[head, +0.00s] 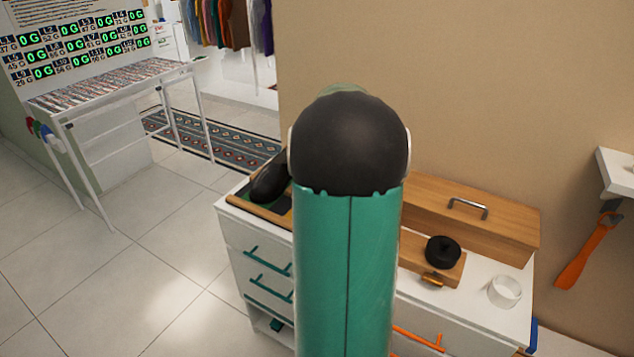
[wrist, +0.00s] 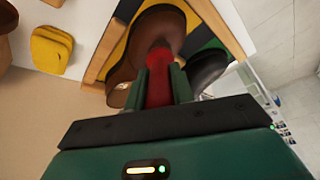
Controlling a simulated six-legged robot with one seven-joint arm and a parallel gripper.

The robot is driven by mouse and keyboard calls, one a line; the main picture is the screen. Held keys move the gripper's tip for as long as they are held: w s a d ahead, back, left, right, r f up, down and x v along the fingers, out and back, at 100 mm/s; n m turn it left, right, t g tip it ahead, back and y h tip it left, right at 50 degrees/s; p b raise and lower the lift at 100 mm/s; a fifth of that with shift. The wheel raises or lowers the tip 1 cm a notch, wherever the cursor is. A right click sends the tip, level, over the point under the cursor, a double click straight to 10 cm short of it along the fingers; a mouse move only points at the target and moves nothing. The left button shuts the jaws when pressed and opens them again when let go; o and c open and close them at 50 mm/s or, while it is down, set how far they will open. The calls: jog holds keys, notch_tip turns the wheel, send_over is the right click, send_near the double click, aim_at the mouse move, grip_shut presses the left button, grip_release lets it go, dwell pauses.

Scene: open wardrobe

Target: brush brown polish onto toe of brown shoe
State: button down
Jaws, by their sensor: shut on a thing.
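In the wrist view my gripper (wrist: 158,75) is shut on a red handle (wrist: 158,88), which looks like a brush's. Its far end meets brown shapes, and I cannot tell whether the brush end touches the shoe. The brown shoe (wrist: 122,58) lies beyond it in a wood-edged tray (wrist: 97,62) with yellow and green areas. A black shoe (wrist: 209,68) lies to the right of the handle, and also shows in the head view (head: 268,184). In the head view my arm hides the brown shoe and my gripper. I cannot pick out the brown polish for sure.
The tray is on a white cabinet (head: 240,232). Right of my arm are a wooden box (head: 500,224), a black round object (head: 443,250) on a wooden block, and a clear ring-like dish (head: 505,291). A yellow cloth-like thing (wrist: 50,48) lies left of the tray.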

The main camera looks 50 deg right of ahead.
jog(key=a, duration=0.1)
jog(key=a+f, duration=0.1)
jog(key=a, duration=0.1)
jog(key=shift+s+a, duration=0.2)
dwell(1.5)
jog(key=shift+r, duration=0.1)
jog(key=shift+s+a+r, duration=0.1)
jog(key=shift+a+r, duration=0.1)
jog(key=shift+r, duration=0.75)
jog(key=shift+w+a+r, duration=0.1)
jog(key=shift+a+r, duration=0.15)
jog(key=shift+r, duration=0.75)
jog(key=shift+s+a+r, duration=0.1)
jog(key=shift+a+r, duration=0.1)
jog(key=shift+r, duration=0.75)
jog(key=shift+a+r, duration=0.2)
jog(key=shift+r, duration=0.55)
jog(key=shift+a+r, duration=0.15)
jog(key=shift+r, duration=0.55)
